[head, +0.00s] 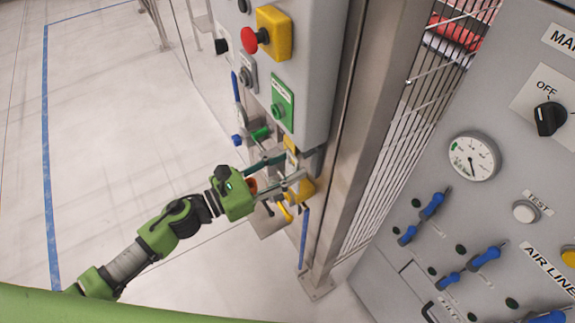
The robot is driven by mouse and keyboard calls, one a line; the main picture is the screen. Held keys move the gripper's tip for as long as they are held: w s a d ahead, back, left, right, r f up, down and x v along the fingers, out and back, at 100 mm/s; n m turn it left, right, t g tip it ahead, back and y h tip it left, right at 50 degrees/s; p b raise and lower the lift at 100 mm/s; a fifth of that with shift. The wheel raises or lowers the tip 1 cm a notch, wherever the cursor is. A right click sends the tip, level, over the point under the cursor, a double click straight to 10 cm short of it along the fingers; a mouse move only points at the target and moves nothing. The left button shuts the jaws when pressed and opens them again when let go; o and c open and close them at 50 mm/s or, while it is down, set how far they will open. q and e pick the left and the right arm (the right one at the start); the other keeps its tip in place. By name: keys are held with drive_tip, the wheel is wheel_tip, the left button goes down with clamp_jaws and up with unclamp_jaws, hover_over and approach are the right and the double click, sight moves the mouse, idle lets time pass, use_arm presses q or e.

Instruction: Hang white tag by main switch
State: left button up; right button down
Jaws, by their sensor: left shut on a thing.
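The main switch (550,118) is a black rotary knob on a white plate marked OFF, on the grey panel at the upper right. A label beginning "MA" is cut off by the frame edge above it. My left gripper (297,166) is far to the left of the switch, low beside the grey control box at the centre. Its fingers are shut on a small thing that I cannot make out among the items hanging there. I cannot pick out the white tag for certain. My right gripper is not in view.
The grey control box (313,70) carries a red button on a yellow housing (273,33) and a green plate (282,102). A steel post (352,130) and mesh fence (400,140) stand between gripper and panel. The panel has a gauge (474,157) and blue-handled valves. Open floor lies left.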

use_arm(q)
drive_tip(key=shift+a, duration=0.1)
drive_tip(key=v, duration=0.1)
drive_tip(key=b+v, duration=0.1)
drive_tip(key=v, duration=0.2)
drive_tip(key=shift+s+a+r, duration=0.25)
drive_tip(key=shift+a, duration=0.05)
idle(0.6)
drive_tip(key=shift+r, duration=0.1)
